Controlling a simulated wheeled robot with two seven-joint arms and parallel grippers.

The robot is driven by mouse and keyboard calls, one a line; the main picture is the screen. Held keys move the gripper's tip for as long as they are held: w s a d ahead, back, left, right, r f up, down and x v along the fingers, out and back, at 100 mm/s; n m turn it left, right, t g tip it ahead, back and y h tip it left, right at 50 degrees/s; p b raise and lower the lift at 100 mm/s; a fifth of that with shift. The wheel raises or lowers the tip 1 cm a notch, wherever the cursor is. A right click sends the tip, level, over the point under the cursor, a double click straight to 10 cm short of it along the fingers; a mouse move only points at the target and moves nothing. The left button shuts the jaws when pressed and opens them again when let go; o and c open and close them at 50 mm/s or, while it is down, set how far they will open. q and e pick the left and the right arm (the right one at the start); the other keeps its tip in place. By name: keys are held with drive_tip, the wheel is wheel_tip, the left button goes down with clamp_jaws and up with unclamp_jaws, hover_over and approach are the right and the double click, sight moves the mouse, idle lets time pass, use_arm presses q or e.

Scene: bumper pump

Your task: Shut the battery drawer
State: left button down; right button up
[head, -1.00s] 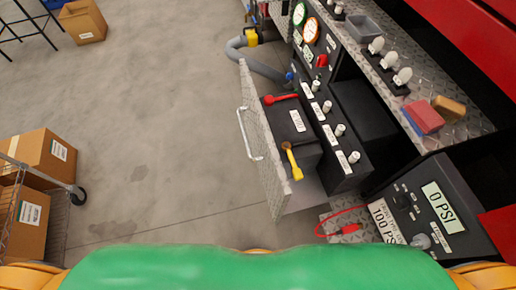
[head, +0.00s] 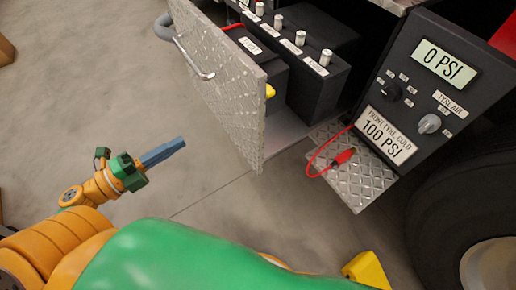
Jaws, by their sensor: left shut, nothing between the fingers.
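The battery drawer (head: 222,88) stands pulled out from the truck's side. Its front is a diamond-plate panel with a silver bar handle (head: 190,58). Inside sits a black battery (head: 268,72) with a white label, and a bit of a yellow terminal part shows behind the panel. My left gripper (head: 180,147) is at the lower left of the head view, shut and empty, with its blue fingers pointing right toward the drawer front. A clear gap of floor shows between the fingertips and the panel. My right gripper is not in view.
A tyre-air panel (head: 425,90) reading 0 PSI stands to the right, above a diamond-plate step (head: 355,180). A black tyre (head: 465,190) is at far right.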

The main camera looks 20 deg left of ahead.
sight(244, 114)
use_arm(q)
drive_tip(key=shift+m+g+h, duration=0.4)
drive_tip(key=shift+m+h, duration=0.1)
drive_tip(key=shift+m, duration=0.2)
drive_tip(key=x, duration=0.9)
drive_tip(key=p+x, duration=0.1)
drive_tip(key=x, duration=0.4)
drive_tip(key=shift+s+d+r, duration=0.1)
drive_tip(key=shift+s+d, duration=0.2)
drive_tip(key=shift+d, duration=0.05)
drive_tip(key=shift+w+d, duration=0.2)
drive_tip(key=shift+w, duration=0.05)
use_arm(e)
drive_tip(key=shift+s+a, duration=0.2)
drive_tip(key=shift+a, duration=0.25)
use_arm(q)
drive_tip(key=shift+w+d, duration=0.1)
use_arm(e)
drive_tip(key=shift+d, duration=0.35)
